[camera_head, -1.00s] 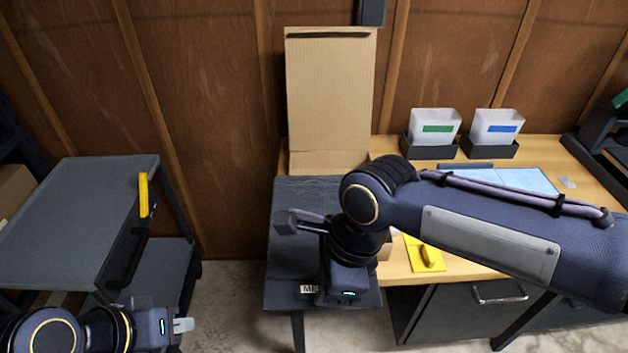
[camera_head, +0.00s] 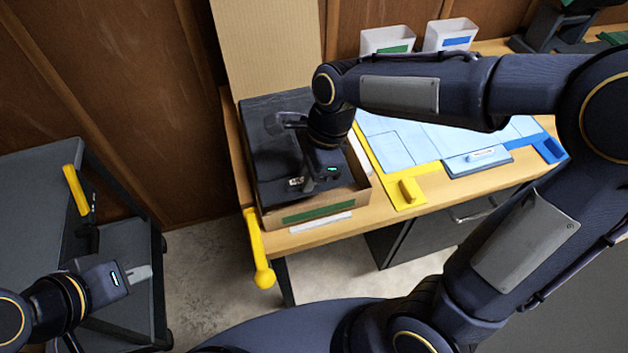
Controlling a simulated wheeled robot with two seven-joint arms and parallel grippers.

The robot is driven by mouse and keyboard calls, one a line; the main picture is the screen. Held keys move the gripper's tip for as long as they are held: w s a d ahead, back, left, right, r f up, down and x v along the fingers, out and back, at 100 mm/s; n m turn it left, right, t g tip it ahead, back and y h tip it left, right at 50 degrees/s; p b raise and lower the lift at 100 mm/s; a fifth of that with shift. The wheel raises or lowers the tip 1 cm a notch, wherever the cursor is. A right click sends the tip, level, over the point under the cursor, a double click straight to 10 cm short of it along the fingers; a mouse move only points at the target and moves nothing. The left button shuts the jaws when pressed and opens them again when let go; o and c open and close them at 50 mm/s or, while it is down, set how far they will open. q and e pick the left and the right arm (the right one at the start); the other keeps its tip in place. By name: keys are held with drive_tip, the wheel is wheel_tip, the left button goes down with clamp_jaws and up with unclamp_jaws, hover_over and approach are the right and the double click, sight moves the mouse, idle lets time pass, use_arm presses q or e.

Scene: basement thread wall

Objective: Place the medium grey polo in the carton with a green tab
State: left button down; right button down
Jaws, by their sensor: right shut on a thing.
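The grey polo (camera_head: 262,150), a dark folded bundle with a small white size tag, lies flat in or just over the open carton (camera_head: 350,200). The carton stands on the wooden bench, with a green tab (camera_head: 318,212) on its front wall. My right gripper (camera_head: 300,178) is shut on the polo at its near right part; its fingertips are partly hidden. I cannot tell whether the polo touches the carton's floor. My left gripper (camera_head: 139,273) is at lower left, away from the polo, and its finger gap is not clear.
The carton's tall flap (camera_head: 265,45) stands behind it. White bins with green (camera_head: 388,42) and blue (camera_head: 449,36) labels stand at the back. A light blue folding board (camera_head: 410,140) lies to the right. A dark cart (camera_head: 35,200) with a yellow handle is left.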

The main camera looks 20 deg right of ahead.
drive_tip(key=shift+w+d+f, duration=0.35)
drive_tip(key=shift+w+f, duration=0.05)
drive_tip(key=shift+f, duration=0.25)
drive_tip(key=shift+w+d+f, duration=0.35)
drive_tip(key=shift+f, duration=0.25)
drive_tip(key=shift+w+d+f+b, duration=0.1)
drive_tip(key=shift+d+f+b, duration=0.1)
drive_tip(key=shift+f, duration=0.75)
drive_tip(key=shift+w+d+f+b, duration=0.1)
drive_tip(key=shift+f+b, duration=0.05)
drive_tip(key=shift+f, duration=0.9)
drive_tip(key=shift+f+b, duration=0.3)
drive_tip(key=shift+f, duration=0.25)
drive_tip(key=c, duration=1.4)
unclamp_jaws()
drive_tip(key=shift+r, duration=0.15)
